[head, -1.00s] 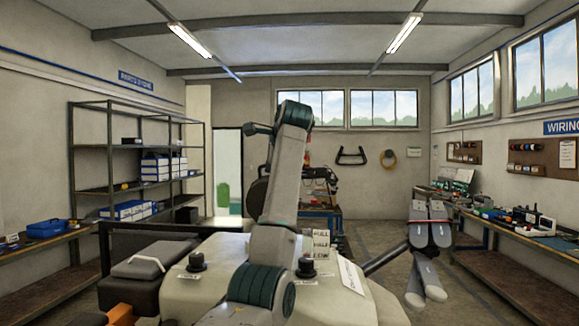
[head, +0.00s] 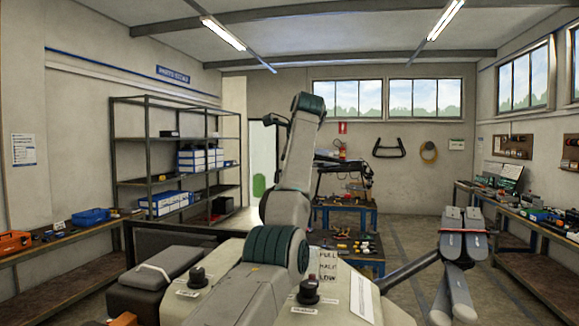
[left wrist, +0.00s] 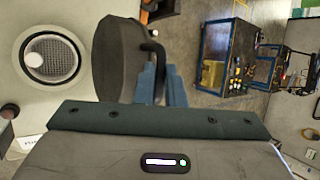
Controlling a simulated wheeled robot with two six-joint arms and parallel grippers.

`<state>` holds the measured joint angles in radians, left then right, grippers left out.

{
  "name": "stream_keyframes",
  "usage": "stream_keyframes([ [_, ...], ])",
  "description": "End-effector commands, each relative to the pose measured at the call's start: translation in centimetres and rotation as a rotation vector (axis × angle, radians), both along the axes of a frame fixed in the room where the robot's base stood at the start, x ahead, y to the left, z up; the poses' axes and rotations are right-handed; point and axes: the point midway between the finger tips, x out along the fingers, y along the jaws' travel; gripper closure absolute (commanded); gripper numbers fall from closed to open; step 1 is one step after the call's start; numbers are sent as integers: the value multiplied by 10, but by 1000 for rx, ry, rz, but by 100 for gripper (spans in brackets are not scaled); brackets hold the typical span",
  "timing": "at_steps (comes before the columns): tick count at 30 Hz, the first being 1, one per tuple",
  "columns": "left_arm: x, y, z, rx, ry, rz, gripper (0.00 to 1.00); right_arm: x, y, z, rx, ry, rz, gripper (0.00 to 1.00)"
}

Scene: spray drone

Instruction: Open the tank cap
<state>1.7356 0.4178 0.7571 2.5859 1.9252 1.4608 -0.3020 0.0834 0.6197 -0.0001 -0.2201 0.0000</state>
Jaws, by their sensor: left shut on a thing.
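In the left wrist view, the dark round tank cap (left wrist: 118,58) stands tilted up on edge beside the tank opening. The opening (left wrist: 52,60) is uncovered and shows a white mesh strainer with a round pale spot in it. My left gripper (left wrist: 161,82) has its blue fingers shut on the cap's black handle (left wrist: 154,52). In the head view my left arm rises over the pale drone body (head: 215,290) and hides the opening, the cap and the gripper's fingers. My right gripper is in neither view.
Two black knobs, left (head: 197,277) and right (head: 309,290), stand on the drone beside labels and a level card (head: 327,264). A folded drone arm (head: 460,250) sticks out right. A blue cart (head: 345,215) stands behind. Benches and shelves line the walls.

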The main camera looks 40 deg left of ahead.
Motion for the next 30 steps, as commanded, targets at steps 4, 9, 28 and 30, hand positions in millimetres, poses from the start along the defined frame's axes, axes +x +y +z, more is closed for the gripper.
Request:
stream_keyframes([
  [4, 0, -1, 1, -1, -3, 0, 100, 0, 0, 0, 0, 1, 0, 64],
  [9, 0, -1, 1, 0, -3, -1, 69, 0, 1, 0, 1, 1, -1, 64],
  [28, -8, -27, 34, 0, -6, -3, 69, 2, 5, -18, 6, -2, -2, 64],
  [30, -12, -35, 45, 0, -5, -4, 69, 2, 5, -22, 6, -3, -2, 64],
])
